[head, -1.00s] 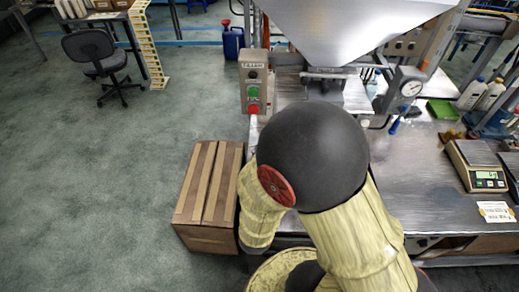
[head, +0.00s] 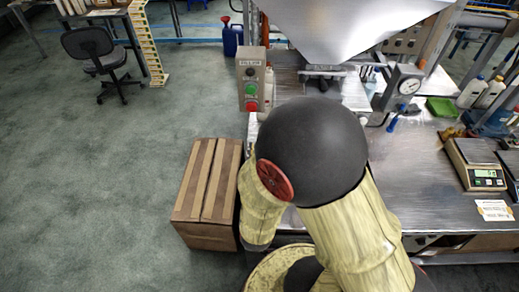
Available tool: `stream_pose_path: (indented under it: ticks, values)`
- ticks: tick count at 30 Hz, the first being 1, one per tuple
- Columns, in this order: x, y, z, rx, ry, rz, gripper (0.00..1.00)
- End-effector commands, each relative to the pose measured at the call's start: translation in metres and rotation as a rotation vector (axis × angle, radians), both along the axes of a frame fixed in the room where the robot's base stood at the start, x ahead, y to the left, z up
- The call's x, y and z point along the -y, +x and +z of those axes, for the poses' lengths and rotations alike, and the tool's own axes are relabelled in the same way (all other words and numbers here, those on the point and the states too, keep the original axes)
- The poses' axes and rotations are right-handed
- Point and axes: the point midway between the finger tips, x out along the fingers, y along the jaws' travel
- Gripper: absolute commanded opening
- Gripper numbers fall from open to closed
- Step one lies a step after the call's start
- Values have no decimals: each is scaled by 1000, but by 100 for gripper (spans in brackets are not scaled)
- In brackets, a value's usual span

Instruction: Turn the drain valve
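I cannot pick out the drain valve for certain in the head view. A large metal hopper (head: 350,25) stands at the top centre, and a dark metal outlet fitting (head: 325,72) is below it. A small blue handle (head: 393,123) hangs below a round gauge (head: 409,85) to the right of the hopper. My arm, with a black round joint and pale yellow links, fills the lower middle and hides part of the bench. My gripper is not in view.
A control box (head: 251,77) with green and red buttons stands left of the hopper. A cardboard box (head: 208,192) sits on the floor by the metal bench (head: 405,170). A scale (head: 478,165) and bottles (head: 480,92) are on the right. The left floor is clear up to a chair (head: 95,60).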

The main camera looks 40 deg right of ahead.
Motion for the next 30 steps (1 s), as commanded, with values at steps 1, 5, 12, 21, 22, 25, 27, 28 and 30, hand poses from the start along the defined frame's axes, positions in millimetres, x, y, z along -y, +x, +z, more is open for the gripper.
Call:
stream_pose_path:
  ticks: [1,5,12,21,22,25,27,28,30]
  values:
    - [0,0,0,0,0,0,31]
    - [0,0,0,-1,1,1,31]
    - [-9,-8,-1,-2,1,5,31]
    - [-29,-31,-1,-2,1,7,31]
    - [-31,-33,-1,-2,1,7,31]
    - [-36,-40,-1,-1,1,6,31]
    - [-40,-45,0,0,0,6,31]
    - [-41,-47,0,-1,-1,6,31]
    - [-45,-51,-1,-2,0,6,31]
